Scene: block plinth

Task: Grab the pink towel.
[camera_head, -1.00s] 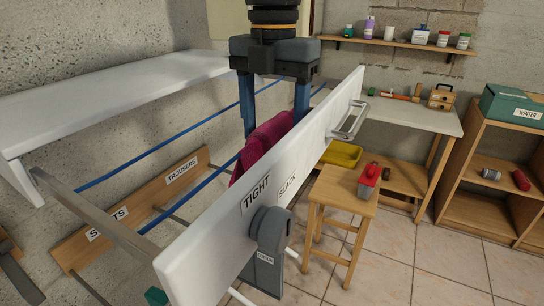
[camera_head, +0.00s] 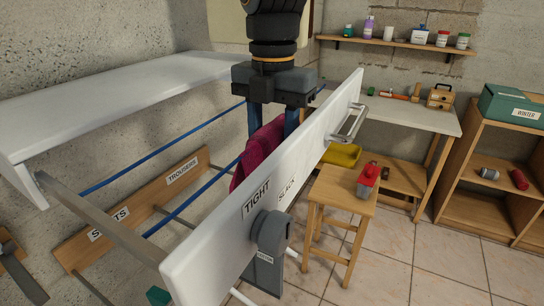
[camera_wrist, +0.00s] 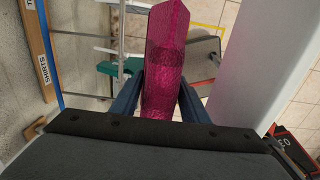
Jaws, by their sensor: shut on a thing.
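The pink towel (camera_head: 262,150) hangs over a blue line behind the white board, its lower part hidden by that board. It also shows in the wrist view (camera_wrist: 165,60), upright between my two blue fingers. My gripper (camera_head: 272,130) points down from above with one finger on each side of the towel, shut on it. In the wrist view my gripper (camera_wrist: 160,95) has its fingers against the towel's sides. The fingertips are partly hidden behind the board in the head view.
The white board (camera_head: 265,195) marked TIGHT and SLACK stands close in front of my gripper. Blue lines (camera_head: 165,158) run to the left below a white shelf (camera_head: 110,100). A wooden stool (camera_head: 345,190) with a red-topped item stands to the right.

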